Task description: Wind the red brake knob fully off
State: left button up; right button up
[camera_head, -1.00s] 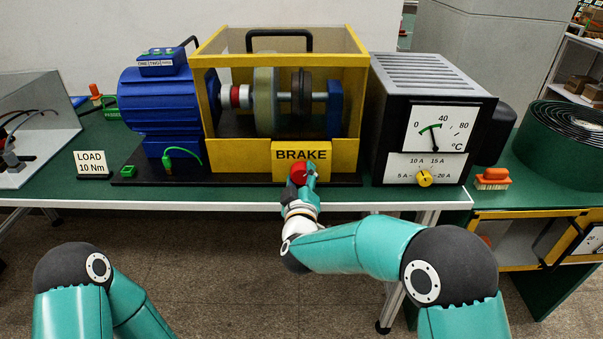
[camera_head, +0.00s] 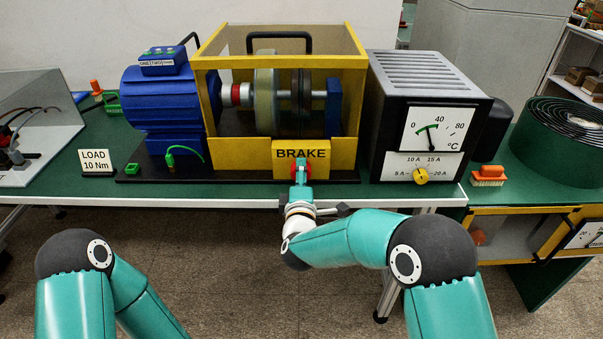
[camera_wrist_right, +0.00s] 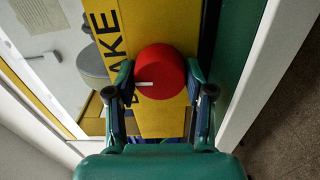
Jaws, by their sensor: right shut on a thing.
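The red brake knob (camera_wrist_right: 160,72) sits on the yellow panel marked BRAKE (camera_head: 301,153) at the front of the yellow-framed guard. It is round with a white mark on its face. In the head view my right gripper (camera_head: 301,165) covers most of the knob, with red showing at its sides. In the right wrist view the gripper's fingers (camera_wrist_right: 160,84) stand on both sides of the knob and are shut on it. My left arm (camera_head: 90,265) shows at the lower left; its gripper is out of view.
A blue motor (camera_head: 160,105) stands left of the yellow guard (camera_head: 280,62). A black unit with dials (camera_head: 430,130) stands on the right. A LOAD 10 Nm sign (camera_head: 96,161) and an orange brush (camera_head: 488,175) are on the green bench. The floor in front is clear.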

jog(key=shift+s+a+f+n, duration=0.1)
jog(key=shift+a+f+n, duration=0.05)
jog(key=shift+f+n, duration=0.2)
jog(key=o, duration=1.2)
jog(key=shift+r, duration=0.1)
jog(key=shift+c, duration=0.2)
jog(key=shift+s, duration=0.1)
jog(key=s, duration=1.1)
jog(key=shift+s, duration=0.35)
jog(key=shift+r, duration=0.1)
